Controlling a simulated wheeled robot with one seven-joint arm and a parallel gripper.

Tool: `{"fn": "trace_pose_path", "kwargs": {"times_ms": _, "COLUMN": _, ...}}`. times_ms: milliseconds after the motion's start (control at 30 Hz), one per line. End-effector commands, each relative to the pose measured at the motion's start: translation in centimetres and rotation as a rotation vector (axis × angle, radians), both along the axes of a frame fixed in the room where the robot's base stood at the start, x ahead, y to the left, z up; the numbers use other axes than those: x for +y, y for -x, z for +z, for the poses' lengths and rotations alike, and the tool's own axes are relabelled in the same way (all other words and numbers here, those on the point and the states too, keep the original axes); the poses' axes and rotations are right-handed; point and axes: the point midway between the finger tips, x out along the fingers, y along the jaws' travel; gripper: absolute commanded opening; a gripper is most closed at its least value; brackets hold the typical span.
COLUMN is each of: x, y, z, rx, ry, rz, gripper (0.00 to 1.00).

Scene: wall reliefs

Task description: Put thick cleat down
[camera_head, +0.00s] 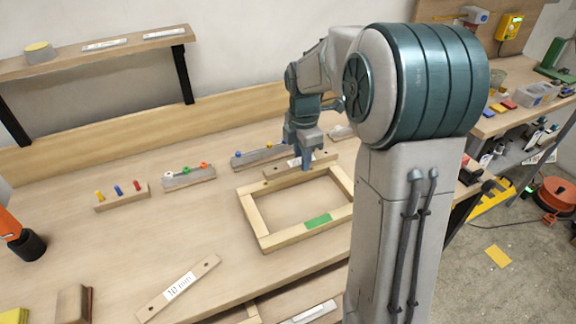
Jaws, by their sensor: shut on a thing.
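My gripper (306,164) points down at the back of the bench, shut on a wooden cleat (278,172) with a pale label partly hidden by the fingers. The cleat lies lengthwise along the back rail of a rectangular wooden frame (257,223). I cannot tell whether it touches the rail or is held just above it. The frame lies flat on the workbench, with a green patch (318,221) on its front rail. My arm hides the frame's right side.
Another labelled wooden strip (205,271) lies at the bench's front. Peg blocks stand behind and left: one wooden (122,202), one grey (189,181), another grey (262,159). A wall shelf (100,57) holds labelled strips. The bench left of the frame is mostly clear.

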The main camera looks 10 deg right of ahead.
Motion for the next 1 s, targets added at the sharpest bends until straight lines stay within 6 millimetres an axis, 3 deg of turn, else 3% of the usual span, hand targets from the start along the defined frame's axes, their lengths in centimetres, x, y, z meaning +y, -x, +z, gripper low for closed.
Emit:
{"fn": "trace_pose_path", "kwargs": {"times_ms": 100, "x": 1.2, "y": -2.0, "z": -1.3, "rx": 0.002, "ry": -0.002, "rz": 0.002, "gripper": 0.00}}
{"fn": "trace_pose_path", "kwargs": {"times_ms": 300, "x": 2.2, "y": -3.9, "z": -2.6, "rx": 0.001, "ry": 0.000, "rz": 0.000, "gripper": 0.00}}
{"fn": "trace_pose_path", "kwargs": {"times_ms": 433, "x": 2.3, "y": -4.2, "z": -3.4, "rx": 0.002, "ry": 0.000, "rz": -0.001, "gripper": 0.00}}
{"fn": "trace_pose_path", "kwargs": {"times_ms": 700, "x": 2.4, "y": -4.1, "z": -6.7, "rx": 0.001, "ry": 0.000, "rz": 0.000, "gripper": 0.00}}
{"fn": "trace_pose_path", "kwargs": {"times_ms": 1000, "x": 2.3, "y": -4.2, "z": -7.0, "rx": -0.001, "ry": 0.000, "rz": 0.000, "gripper": 0.00}}
